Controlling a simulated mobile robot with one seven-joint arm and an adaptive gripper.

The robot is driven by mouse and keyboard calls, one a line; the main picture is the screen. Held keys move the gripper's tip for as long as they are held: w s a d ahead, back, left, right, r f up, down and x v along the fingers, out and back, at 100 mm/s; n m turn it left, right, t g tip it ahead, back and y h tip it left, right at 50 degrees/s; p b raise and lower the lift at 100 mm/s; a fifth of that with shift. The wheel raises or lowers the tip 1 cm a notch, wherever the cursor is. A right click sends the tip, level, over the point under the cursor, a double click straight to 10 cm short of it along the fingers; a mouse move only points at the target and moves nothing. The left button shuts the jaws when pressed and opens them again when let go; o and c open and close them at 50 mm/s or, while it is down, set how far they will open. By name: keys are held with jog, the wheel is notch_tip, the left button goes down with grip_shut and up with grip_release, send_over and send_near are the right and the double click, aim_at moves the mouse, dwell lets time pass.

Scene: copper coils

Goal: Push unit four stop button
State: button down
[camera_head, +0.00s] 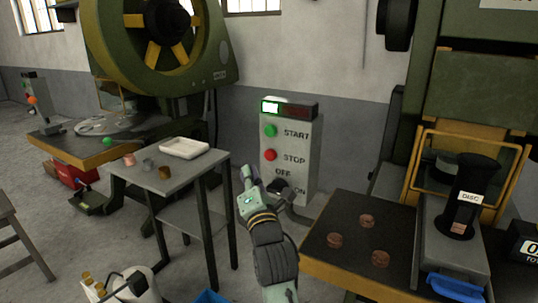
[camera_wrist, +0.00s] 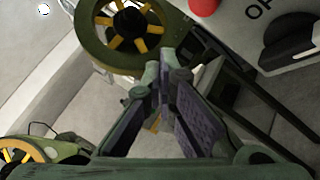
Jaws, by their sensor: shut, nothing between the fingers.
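The control box (camera_head: 296,140) is a grey upright cabinet with START, STOP and OFF/ON labels. Its red STOP button (camera_head: 271,155) sits below the green START button (camera_head: 271,131). In the wrist view my gripper (camera_wrist: 160,75) points up, and the red button (camera_wrist: 203,6) is cut off at the top edge, right of the fingertips. The unit's number is not readable.
A small table (camera_head: 180,180) with a white tray (camera_head: 184,148) and small metal pieces stands left of the box. A black-topped bench (camera_head: 350,262) with copper coils (camera_head: 367,221) is at right. Large green presses (camera_head: 215,45) stand behind.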

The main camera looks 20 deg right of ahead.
jog(key=shift+w+d+b, duration=0.3)
jog(key=shift+w+d, duration=0.55)
jog(key=shift+d, duration=0.2)
jog(key=shift+w+d+b, duration=0.3)
jog(key=shift+w+d, duration=0.5)
jog(key=shift+d, duration=0.25)
jog(key=shift+w+d+f+b, duration=0.1)
jog(key=shift+w+d+b, duration=0.1)
jog(key=shift+b, duration=0.35)
jog(key=shift+w+d+b, duration=0.35)
jog(key=shift+d+b, duration=0.15)
jog(key=shift+d, duration=0.05)
dwell(0.5)
jog(key=shift+a, duration=0.1)
jog(key=shift+s+a+b, duration=0.35)
jog(key=shift+s+a, duration=0.2)
jog(key=shift+a, duration=0.05)
jog(key=shift+s+a+b, duration=0.35)
jog(key=shift+s+a, duration=0.45)
jog(key=shift+a, duration=0.2)
jog(key=shift+s+a+b, duration=0.3)
jog(key=shift+s+a, duration=0.45)
jog(key=shift+a, duration=0.25)
